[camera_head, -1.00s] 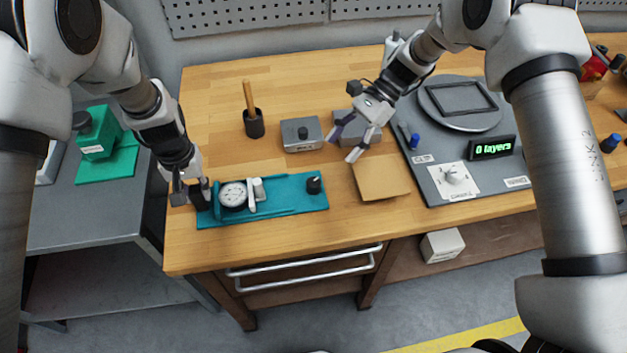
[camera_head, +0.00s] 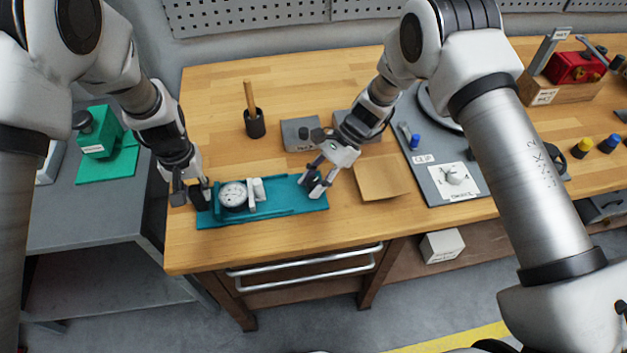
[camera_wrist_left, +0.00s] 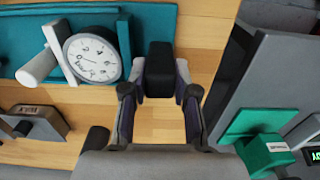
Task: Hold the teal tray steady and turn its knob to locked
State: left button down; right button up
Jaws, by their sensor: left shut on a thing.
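The teal tray (camera_head: 275,191) lies on the wooden bench, with a round white dial (camera_head: 233,195) and a white lever-like part (camera_head: 257,189) on it. My left gripper (camera_head: 190,193) is shut on the black grip block at the tray's left end. The left wrist view shows this black block (camera_wrist_left: 160,70) between the fingers, beside the tray (camera_wrist_left: 20,40) and dial (camera_wrist_left: 93,58). My right gripper (camera_head: 312,185) is down at the tray's right end, with its fingers around the knob's place. The fingers hide most of the knob, so its setting and any contact are unclear.
Behind the tray stand a grey box (camera_head: 297,134) and a dark cup with a wooden handle (camera_head: 254,123). A tan square pad (camera_head: 382,178) and a grey panel (camera_head: 428,185) lie to the right. The bench's front edge is close to the tray.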

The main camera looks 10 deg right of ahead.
grip_shut()
jog(key=shift+m, duration=0.3)
jog(key=shift+m+t+y, duration=0.4)
jog(key=shift+m+t, duration=2)
jog(key=shift+m, duration=0.5)
jog(key=o, duration=1)
grip_release()
jog(key=shift+c, duration=0.2)
